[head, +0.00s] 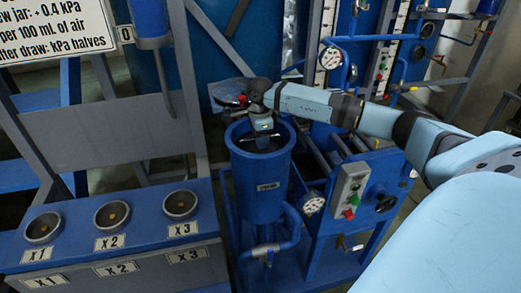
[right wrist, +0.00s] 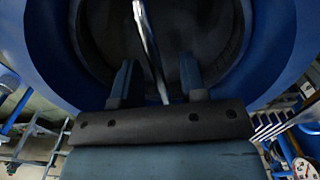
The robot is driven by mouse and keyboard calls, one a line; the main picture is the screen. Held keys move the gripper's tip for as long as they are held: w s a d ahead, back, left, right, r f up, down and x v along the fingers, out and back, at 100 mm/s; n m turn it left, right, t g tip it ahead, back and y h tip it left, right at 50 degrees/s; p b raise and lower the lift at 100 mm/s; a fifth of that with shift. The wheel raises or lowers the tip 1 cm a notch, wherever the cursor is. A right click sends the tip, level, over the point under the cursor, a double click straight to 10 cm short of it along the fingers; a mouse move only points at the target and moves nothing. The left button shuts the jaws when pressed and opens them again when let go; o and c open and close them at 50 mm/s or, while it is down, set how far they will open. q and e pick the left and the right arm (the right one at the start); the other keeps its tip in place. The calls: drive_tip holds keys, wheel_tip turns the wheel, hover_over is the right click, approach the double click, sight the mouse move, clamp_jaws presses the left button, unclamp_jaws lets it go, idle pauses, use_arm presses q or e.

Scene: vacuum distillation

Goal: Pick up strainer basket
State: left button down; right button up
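My right gripper (head: 262,140) points down into the open top of a blue cylindrical vessel (head: 262,190). In the right wrist view, its two fingers (right wrist: 157,78) stand apart inside the vessel's mouth. A thin metal bar (right wrist: 146,35), which looks like the strainer basket's handle, runs between the fingers, with visible gaps on both sides. The dark round interior (right wrist: 105,40) behind it is too dim to tell basket from vessel wall. In the head view the basket is hidden by the rim and my gripper. My left gripper is not in view.
A blue rack (head: 115,215) with round sockets marked X1, X2 and X3 stands left of the vessel. A control box (head: 349,190) with buttons and a pressure gauge (head: 313,204) stand close on its right. A blue cylinder (head: 150,20) hangs at upper left.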

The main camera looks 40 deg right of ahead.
drive_tip(key=shift+f, duration=0.2)
drive_tip(key=shift+c, duration=0.4)
clamp_jaws()
idle(1.2)
